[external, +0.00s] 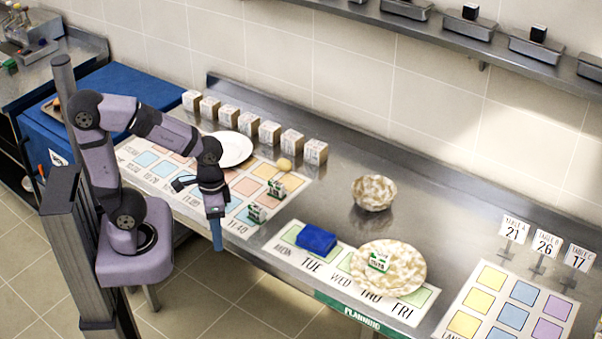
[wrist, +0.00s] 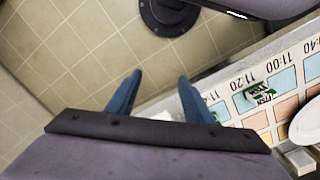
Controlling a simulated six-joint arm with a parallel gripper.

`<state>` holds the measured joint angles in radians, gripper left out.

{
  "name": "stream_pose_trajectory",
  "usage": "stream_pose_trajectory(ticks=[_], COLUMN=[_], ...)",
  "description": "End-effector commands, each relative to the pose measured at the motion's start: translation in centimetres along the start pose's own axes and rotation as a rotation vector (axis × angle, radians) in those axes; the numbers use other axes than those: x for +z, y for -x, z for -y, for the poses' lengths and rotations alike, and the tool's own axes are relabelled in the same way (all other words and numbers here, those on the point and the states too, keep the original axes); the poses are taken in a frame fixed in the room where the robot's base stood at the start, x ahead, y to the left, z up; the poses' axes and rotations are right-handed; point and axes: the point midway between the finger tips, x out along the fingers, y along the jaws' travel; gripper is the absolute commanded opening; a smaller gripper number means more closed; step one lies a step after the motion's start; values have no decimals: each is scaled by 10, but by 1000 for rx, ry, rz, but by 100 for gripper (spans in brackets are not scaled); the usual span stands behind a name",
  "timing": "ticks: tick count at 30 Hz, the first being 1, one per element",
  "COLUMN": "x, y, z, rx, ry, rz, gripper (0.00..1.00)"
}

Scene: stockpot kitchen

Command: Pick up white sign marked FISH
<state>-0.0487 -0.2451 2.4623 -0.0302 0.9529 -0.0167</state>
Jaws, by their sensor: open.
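Several small white signs with green edges are in view, and their lettering is too small to read, so I cannot tell which says FISH. One sign (external: 276,190) stands on the time chart, and a second sign (external: 257,213) stands just in front of it. A third sign (external: 379,262) is on the cream speckled plate. In the wrist view a sign (wrist: 260,93) lies right of my fingers, its print unclear. My gripper (external: 216,236) points down, open and empty, by the counter's front edge, left of the second sign. Its fingers (wrist: 157,97) are apart over the floor.
A white plate (external: 234,149) and a row of white blocks (external: 270,132) stand behind the chart. A blue block (external: 316,239) and the speckled plate (external: 400,281) are on the weekday chart. A speckled bowl (external: 374,193) and table-number signs (external: 546,244) stand right; bare steel lies between.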

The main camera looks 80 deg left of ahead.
Motion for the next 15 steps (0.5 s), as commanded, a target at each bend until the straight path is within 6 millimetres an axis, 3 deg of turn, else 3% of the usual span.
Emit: stream_pose_trajectory(ticks=[8,15], x=[3,0], y=[-8,-14], z=[20,45], rx=[114,324], ry=[342,829], rz=[109,242], gripper=[47,47])
